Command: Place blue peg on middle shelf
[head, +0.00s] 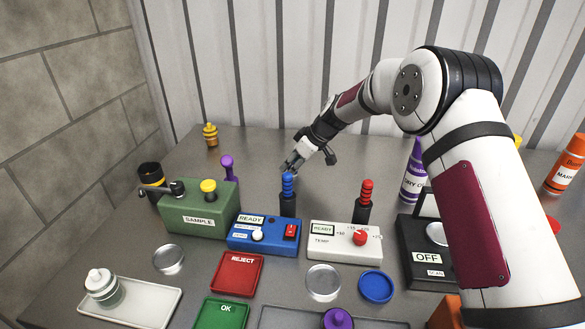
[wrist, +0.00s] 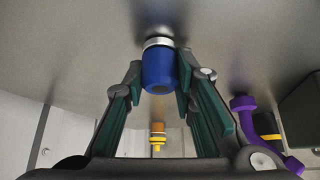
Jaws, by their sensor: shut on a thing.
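My gripper (head: 291,164) is low over the back of the table, behind the blue control box. In the wrist view my gripper (wrist: 158,82) has its fingers closed on the two sides of a blue peg (wrist: 159,73) with a silver band at its far end. The peg is close to the grey table surface; I cannot tell whether it touches it. In the head view a ribbed blue top (head: 288,184) on a black holder stands just below the fingertips; I cannot tell whether it is the same piece. I see no middle shelf.
A blue control box (head: 265,248), a white TEMP box (head: 330,254) and a green SAMPLE box (head: 186,222) stand in front. A purple piece (head: 228,166) is left of the gripper, with a yellow piece (head: 210,134) farther back. A red-topped holder (head: 364,213) stands right.

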